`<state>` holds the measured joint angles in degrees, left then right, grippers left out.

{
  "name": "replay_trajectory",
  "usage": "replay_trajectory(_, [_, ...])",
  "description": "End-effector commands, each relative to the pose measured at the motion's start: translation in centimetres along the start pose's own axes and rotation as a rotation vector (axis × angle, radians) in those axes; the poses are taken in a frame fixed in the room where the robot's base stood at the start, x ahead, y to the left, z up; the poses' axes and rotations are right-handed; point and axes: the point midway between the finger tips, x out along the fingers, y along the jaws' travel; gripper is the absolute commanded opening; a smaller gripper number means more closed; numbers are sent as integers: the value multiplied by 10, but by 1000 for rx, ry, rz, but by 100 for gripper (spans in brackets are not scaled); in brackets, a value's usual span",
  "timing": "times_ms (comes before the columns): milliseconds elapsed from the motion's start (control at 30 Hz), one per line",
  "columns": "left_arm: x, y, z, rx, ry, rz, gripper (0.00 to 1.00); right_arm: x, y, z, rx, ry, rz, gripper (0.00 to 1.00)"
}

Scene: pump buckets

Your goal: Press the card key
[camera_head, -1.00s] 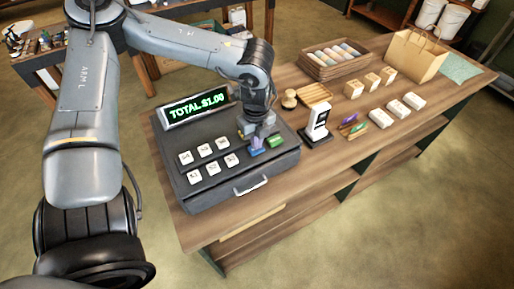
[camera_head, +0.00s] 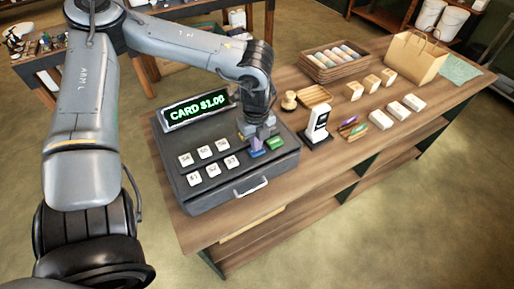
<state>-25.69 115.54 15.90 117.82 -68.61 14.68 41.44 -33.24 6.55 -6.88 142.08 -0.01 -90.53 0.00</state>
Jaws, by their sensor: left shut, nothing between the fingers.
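The dark cash register (camera_head: 212,183) stands on the left part of the wooden counter. Its display (camera_head: 196,108) reads "CARD $1.00" in green. Several white keys (camera_head: 205,152) sit in two rows on its sloped top. A blue key (camera_head: 257,153) and a green key (camera_head: 275,143) lie to their right; I cannot read their labels. My left gripper (camera_head: 254,144) points down, shut and empty, right above the blue key. I cannot tell whether its tips touch the key. My right gripper is not in view.
A card terminal (camera_head: 317,124) stands right of the register. A wooden tray (camera_head: 314,96), a stamp (camera_head: 289,100), small boxes (camera_head: 371,83), white blocks (camera_head: 396,109), a basket (camera_head: 334,61) and a paper bag (camera_head: 411,58) share the counter (camera_head: 345,160).

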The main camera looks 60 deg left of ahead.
Motion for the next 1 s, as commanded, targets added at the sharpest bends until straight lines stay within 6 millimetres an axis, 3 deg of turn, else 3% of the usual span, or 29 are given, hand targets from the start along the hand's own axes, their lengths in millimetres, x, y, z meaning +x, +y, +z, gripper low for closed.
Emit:
replay_trajectory(600, [-53, 0, 0, 0, 0, -1, 0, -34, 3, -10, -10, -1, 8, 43])
replay_trajectory(1000, [-61, 0, 0, 0, -1, 0, 0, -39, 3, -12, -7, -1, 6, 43])
